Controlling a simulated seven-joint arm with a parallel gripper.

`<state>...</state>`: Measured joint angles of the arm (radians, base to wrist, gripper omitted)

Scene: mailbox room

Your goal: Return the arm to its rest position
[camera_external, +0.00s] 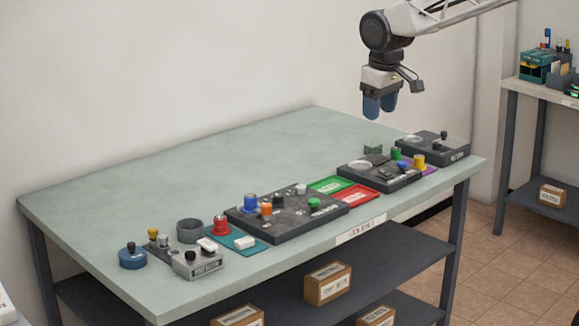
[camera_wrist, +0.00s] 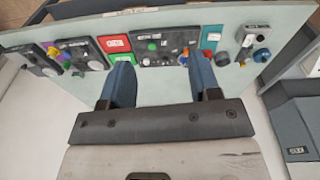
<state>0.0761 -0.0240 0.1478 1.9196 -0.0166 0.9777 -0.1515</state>
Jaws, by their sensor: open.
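My gripper (camera_external: 379,106) hangs above the far right part of the green table (camera_external: 200,160), with its blue fingers pointing down. In the wrist view my gripper (camera_wrist: 163,88) shows its two blue fingers well apart with nothing between them. The fingers are clear of the table and of everything on it. My arm reaches in from the top right of the external view.
A large dark panel (camera_external: 285,226) with coloured knobs stands at the table's front, beside green (camera_external: 330,185) and red (camera_external: 358,196) pads. Smaller dark panels (camera_external: 445,149) stand at the right. A grey box (camera_external: 197,264) and blue round piece (camera_external: 133,259) stand at the left. The table's back is clear.

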